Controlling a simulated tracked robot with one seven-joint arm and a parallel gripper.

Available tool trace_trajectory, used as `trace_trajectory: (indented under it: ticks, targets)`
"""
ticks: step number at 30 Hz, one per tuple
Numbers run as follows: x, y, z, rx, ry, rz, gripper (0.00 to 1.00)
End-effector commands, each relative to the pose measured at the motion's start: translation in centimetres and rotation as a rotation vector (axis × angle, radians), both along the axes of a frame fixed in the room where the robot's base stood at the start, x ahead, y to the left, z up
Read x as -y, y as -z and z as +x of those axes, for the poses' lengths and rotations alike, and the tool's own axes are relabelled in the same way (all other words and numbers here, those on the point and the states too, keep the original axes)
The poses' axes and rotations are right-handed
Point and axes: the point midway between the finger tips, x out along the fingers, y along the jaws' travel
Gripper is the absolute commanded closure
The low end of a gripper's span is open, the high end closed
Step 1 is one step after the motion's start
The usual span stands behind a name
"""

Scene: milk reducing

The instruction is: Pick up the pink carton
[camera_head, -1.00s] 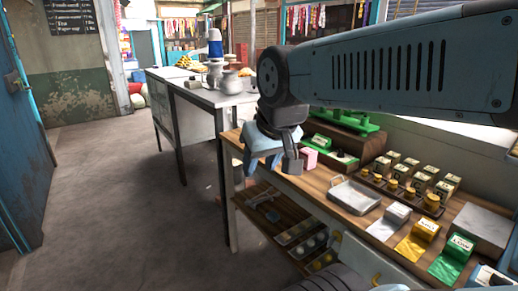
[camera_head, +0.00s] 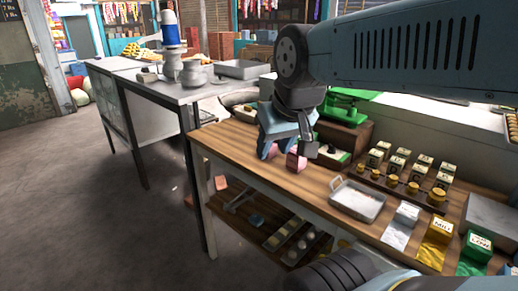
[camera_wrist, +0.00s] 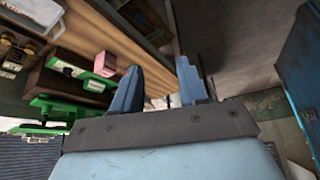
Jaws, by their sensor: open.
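The pink carton (camera_head: 297,162) stands on the wooden table (camera_head: 240,142), partly hidden behind my gripper in the head view. My gripper (camera_head: 284,155) is open, with its fingers in front of the carton. In the wrist view the carton (camera_wrist: 104,63) shows to the left of both fingertips of my gripper (camera_wrist: 160,80), outside the gap between them. The gap shows no object held. I cannot tell the exact distance from the fingers to the carton.
A green scale (camera_head: 345,103) stands behind the carton. A metal tray (camera_head: 357,200) and several small boxes (camera_head: 440,230) are to the right. A metal counter (camera_head: 150,82) with pots adjoins at left. A lower shelf (camera_head: 265,230) holds items. Floor at left is clear.

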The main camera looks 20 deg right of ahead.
Motion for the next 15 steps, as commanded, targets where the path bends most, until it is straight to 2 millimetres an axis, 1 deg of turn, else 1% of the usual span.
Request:
trace_trajectory:
  ticks: [3, 5, 8, 9, 11, 14, 15]
  targets:
    - [0.0, 0.0, 0.0, 0.000, 0.000, 0.000, 0.57]
    - [0.0, 0.0, 0.0, 0.001, 0.000, 0.001, 0.52]
    - [-0.4, -0.1, 0.8, 0.013, -0.003, 0.013, 0.42]
    - [-0.7, -0.1, 1.5, 0.023, -0.006, 0.022, 0.38]
    - [-0.6, -0.1, 2.9, 0.049, -0.010, 0.044, 0.33]
    - [-2.0, -0.2, 6.3, 0.111, -0.011, 0.095, 0.23]
    - [-2.7, -0.2, 7.9, 0.141, -0.008, 0.118, 0.19]
